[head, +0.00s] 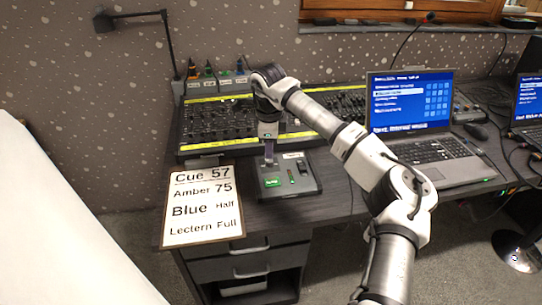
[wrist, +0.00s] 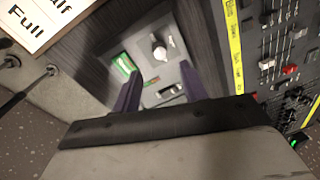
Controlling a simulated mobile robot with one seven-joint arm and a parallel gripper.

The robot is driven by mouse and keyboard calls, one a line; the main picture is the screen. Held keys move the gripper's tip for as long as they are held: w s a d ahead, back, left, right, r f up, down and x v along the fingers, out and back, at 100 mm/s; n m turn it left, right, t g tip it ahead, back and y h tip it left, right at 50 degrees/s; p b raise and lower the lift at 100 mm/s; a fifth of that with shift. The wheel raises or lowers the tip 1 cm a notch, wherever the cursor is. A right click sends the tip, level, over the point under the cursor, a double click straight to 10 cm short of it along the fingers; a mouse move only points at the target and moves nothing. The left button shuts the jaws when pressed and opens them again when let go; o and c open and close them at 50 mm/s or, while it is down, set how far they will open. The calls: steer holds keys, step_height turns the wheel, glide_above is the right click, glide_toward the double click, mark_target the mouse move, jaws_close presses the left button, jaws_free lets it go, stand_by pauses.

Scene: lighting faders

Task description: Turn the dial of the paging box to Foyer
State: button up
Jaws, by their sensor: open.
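The paging box (head: 283,193) is a small dark box with a grey top on the desk, in front of the mixing desk. It bears a green lit panel (head: 272,182), also in the wrist view (wrist: 123,63), and a black switch (head: 303,168). A pale round dial (wrist: 160,51) shows on its top in the wrist view; its setting is too small to read. In the head view my gripper hides the dial. My gripper (head: 269,158) points down over the box's back left part. Its two purple fingers (wrist: 160,88) are apart, with nothing between them.
A fader desk (head: 215,120) with yellow strips stands behind the box. A cue sign (head: 204,205) lies left of it at the desk's front edge. An open laptop (head: 410,105) stands to the right. Small coloured items (head: 208,70) and a lamp (head: 105,20) are at the back.

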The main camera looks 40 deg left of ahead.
mark_target(270, 161)
steer(key=f, duration=0.4)
steer(key=w+f+p, duration=0.1)
steer(key=f, duration=0.1)
steer(key=shift+a+f, duration=0.2)
steer(key=shift+a, duration=0.15)
jaws_close()
